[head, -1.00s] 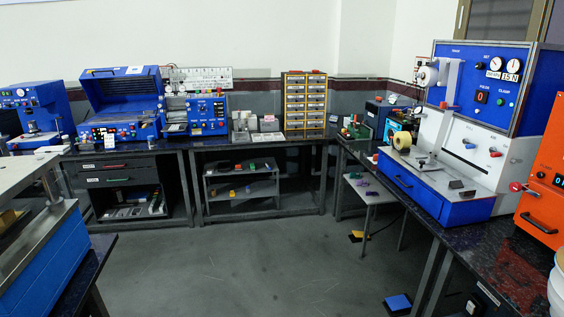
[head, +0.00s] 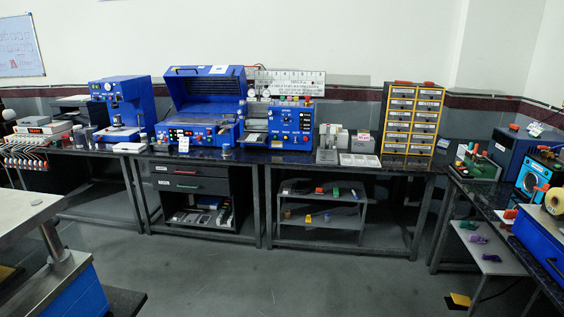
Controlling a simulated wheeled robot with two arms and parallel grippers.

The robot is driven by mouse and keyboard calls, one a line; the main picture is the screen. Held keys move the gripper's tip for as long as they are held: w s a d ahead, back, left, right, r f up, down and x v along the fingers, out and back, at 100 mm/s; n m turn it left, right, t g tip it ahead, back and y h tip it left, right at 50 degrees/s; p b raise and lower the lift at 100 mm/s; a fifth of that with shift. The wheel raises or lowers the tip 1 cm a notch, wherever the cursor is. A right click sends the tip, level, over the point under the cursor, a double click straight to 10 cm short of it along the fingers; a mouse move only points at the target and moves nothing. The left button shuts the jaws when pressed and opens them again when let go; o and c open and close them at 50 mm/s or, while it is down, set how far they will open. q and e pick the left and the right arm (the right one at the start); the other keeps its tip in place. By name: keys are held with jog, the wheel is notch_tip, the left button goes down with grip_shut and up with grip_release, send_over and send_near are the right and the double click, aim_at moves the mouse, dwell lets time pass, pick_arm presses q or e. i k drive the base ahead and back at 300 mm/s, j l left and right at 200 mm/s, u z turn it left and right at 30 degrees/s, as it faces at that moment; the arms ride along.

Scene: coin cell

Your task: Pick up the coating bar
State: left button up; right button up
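I cannot make out the coating bar for certain at this distance. A blue machine with a raised lid (head: 205,88) stands on the back bench, with a flat bed in front. A smaller blue unit with knobs (head: 290,122) stands just right of it. A blue press-like machine (head: 122,104) stands to its left. Neither of my grippers shows in the head view.
The dark back bench (head: 345,166) runs across the room, with a yellow drawer cabinet (head: 412,118) on it. A metal-topped blue unit (head: 30,225) is close at the lower left. Open grey floor (head: 270,285) lies between. A low table (head: 490,255) stands at right.

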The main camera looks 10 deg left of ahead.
aim_at(156, 146)
jog(key=i+u, duration=0.15)
jog(key=i, duration=0.5)
jog(key=i+l+u, duration=0.1)
jog(key=i, duration=0.5)
jog(key=i+l+u, duration=0.15)
jog(key=i, duration=0.5)
jog(key=i+l+u, duration=0.1)
jog(key=i, duration=0.5)
jog(key=i+j+u, duration=0.2)
jog(key=i+u, duration=0.6)
jog(key=i, duration=0.2)
jog(key=i+l+u, duration=0.15)
jog(key=i+u, duration=0.25)
jog(key=i+l+u, duration=0.4)
jog(key=i, duration=0.2)
